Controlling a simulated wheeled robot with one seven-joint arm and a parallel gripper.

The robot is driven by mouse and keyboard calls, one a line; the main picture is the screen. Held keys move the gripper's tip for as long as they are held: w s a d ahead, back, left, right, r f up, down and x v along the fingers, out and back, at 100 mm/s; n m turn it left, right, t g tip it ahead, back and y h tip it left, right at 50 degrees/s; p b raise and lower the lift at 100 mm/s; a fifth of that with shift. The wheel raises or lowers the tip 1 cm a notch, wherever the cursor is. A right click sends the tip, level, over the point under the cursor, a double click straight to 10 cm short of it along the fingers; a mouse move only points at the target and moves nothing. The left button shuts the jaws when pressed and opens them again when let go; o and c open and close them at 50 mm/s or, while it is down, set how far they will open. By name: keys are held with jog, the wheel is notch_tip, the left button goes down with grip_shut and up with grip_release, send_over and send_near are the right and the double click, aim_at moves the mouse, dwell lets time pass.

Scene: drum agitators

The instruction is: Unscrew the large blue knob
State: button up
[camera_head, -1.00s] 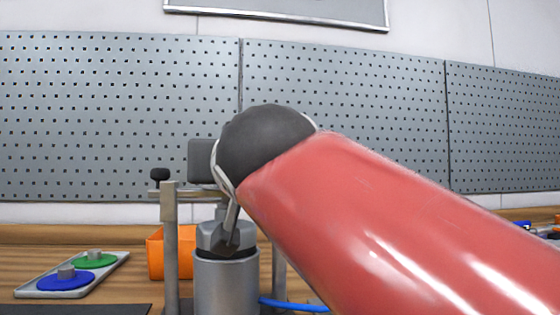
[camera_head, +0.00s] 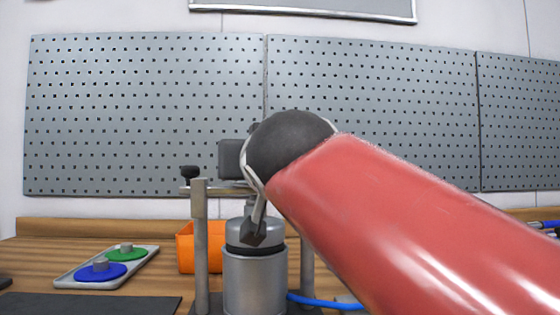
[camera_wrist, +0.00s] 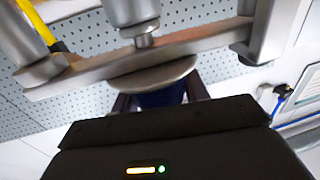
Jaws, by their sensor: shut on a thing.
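The large blue knob (camera_wrist: 160,98) shows dark blue in the wrist view, under a rounded metal plate. Its lower part is hidden by my gripper's dark body. My gripper (camera_wrist: 158,92) has a finger on each side of the knob and is shut on it. The metal drum (camera_head: 254,282) stands there inside a frame with upright posts (camera_head: 200,240). A metal crossbar (camera_wrist: 200,42) with a shaft runs above the knob in the wrist view.
A grey tray (camera_head: 146,262) at left holds a blue disc (camera_head: 90,274) and a green disc (camera_head: 136,255). An orange bin (camera_head: 186,250) stands behind the frame. A blue hose (camera_head: 325,302) runs right from the drum. A dark mat (camera_head: 90,304) lies at front left. Pegboard closes the back.

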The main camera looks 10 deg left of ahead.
jog(key=shift+s+a+r+n+g+y+p, duration=0.1)
jog(key=shift+r+n+g+y+p, duration=0.2)
jog(key=shift+y+p, duration=0.4)
jog(key=shift+f+n+g+y+p, duration=0.1)
jog(key=shift+n+g+y+p, duration=0.3)
jog(key=shift+n+y+p, duration=0.25)
jog(key=shift+s+a+f+n+g+y+p, duration=0.15)
jog(key=shift+n+g+y+p, duration=0.25)
jog(key=shift+n+g+y, duration=0.3)
jog(key=shift+a+n+g+y+p, duration=0.15)
jog(key=shift+n+g+y+p, duration=0.3)
jog(key=shift+y, duration=0.4)
jog(key=shift+s+n+g+y, duration=0.1)
jog(key=shift+n+g+y, duration=1.15)
jog(key=shift+g, duration=0.4)
jog(key=n+g+y, duration=0.1)
jog(key=n+g, duration=0.1)
jog(key=g, duration=0.1)
jog(key=shift+s+a+n+y, duration=0.15)
jog(key=shift+n+y, duration=0.2)
jog(key=shift+s+f+n+g+y+p, duration=0.15)
jog(key=shift+n+g+y+p, duration=0.1)
jog(key=shift+n+g, duration=1.1)
jog(key=shift+s+n+g+y+p, duration=0.2)
jog(key=shift+n+g, duration=0.45)
jog(key=shift+g, duration=1.6)
